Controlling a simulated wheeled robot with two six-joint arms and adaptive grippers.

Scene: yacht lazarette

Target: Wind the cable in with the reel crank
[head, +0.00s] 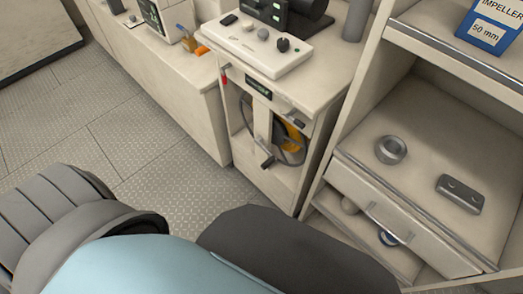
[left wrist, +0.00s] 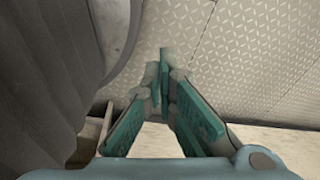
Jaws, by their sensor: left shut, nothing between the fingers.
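The reel (head: 292,139), orange-yellow, sits in the open niche of the beige cabinet in the head view, partly hidden behind a pale upright part. A crank with a dark handle (head: 267,161) sticks out at its front. Dark cable (head: 246,117) curves around inside the niche. My left gripper shows only in the left wrist view (left wrist: 164,82); its teal fingers are closed together and empty, with patterned floor behind them. It is not touching the reel or crank. My right gripper is in neither view.
A white control panel (head: 265,50) with knobs tops the cabinet. On the right, a shelf unit holds a metal ring (head: 391,149), a grey block (head: 460,194) and a blue impeller box (head: 490,25). A drawer (head: 400,215) is below. Tread-patterned floor (head: 135,130) is clear on the left.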

